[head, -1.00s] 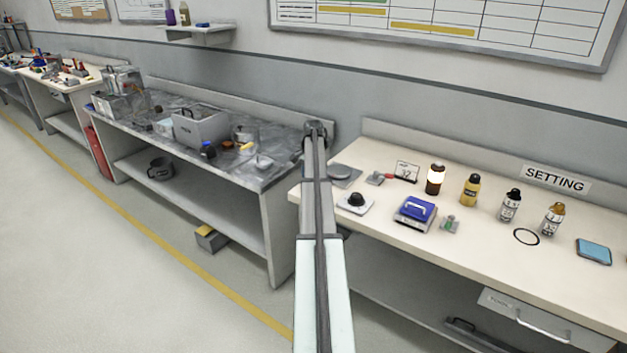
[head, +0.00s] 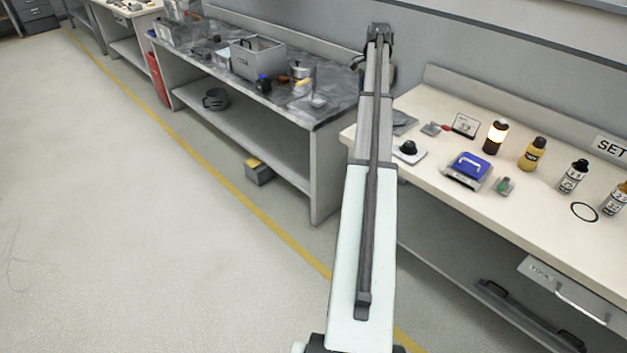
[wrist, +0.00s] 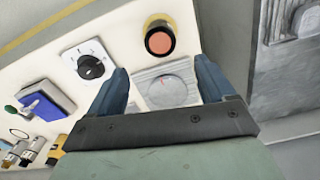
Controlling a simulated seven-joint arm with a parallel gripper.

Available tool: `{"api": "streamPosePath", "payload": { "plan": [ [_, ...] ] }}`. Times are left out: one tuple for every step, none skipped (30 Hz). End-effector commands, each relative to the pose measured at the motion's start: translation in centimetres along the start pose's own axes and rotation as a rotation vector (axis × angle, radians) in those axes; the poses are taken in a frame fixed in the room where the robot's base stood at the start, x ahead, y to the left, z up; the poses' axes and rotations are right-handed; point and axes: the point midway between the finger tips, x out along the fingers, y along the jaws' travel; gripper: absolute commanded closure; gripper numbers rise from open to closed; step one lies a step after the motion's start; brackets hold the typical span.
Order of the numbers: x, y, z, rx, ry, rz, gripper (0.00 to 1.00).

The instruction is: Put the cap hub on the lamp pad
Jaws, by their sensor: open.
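My gripper (wrist: 160,68) is open in the wrist view, its two blue fingers apart with nothing between them. A white plate with a black knob (wrist: 91,66) lies to the left; in the head view the knob (head: 408,148) is right of my arm. No label shows which piece is the cap hub or lamp pad.
A grey bench (head: 330,105) with a grey box (head: 258,60) stands left. The floor aisle is clear.

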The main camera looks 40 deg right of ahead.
Motion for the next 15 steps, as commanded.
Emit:
{"api": "streamPosePath", "payload": {
  "plan": [
    [0.0,0.0,0.0,0.0,0.0,0.0,0.18],
    [0.0,0.0,0.0,0.0,0.0,0.0,0.18],
    [0.1,0.0,0.1,-0.001,0.0,0.0,0.18],
    [0.2,-0.1,0.2,-0.004,-0.001,0.001,0.18],
    [0.5,-0.1,0.5,-0.008,-0.002,0.002,0.18],
    [1.1,-0.3,1.0,-0.018,-0.005,0.005,0.18],
    [1.8,-0.5,1.6,-0.029,-0.008,0.008,0.18],
    [2.7,-0.8,2.3,-0.041,-0.011,0.011,0.18],
    [4.0,-1.1,3.4,-0.062,-0.017,0.016,0.18],
    [5.2,-1.4,4.4,-0.082,-0.022,0.021,0.18],
    [6.6,-1.7,5.6,-0.105,-0.028,0.028,0.18],
    [8.4,-2.1,7.2,-0.135,-0.036,0.036,0.18],
    [9.9,-2.4,8.6,-0.161,-0.042,0.042,0.18],
    [11.4,-2.6,9.9,-0.187,-0.048,0.048,0.18],
    [13.3,-2.9,11.8,-0.222,-0.056,0.057,0.18]
  ]
}}
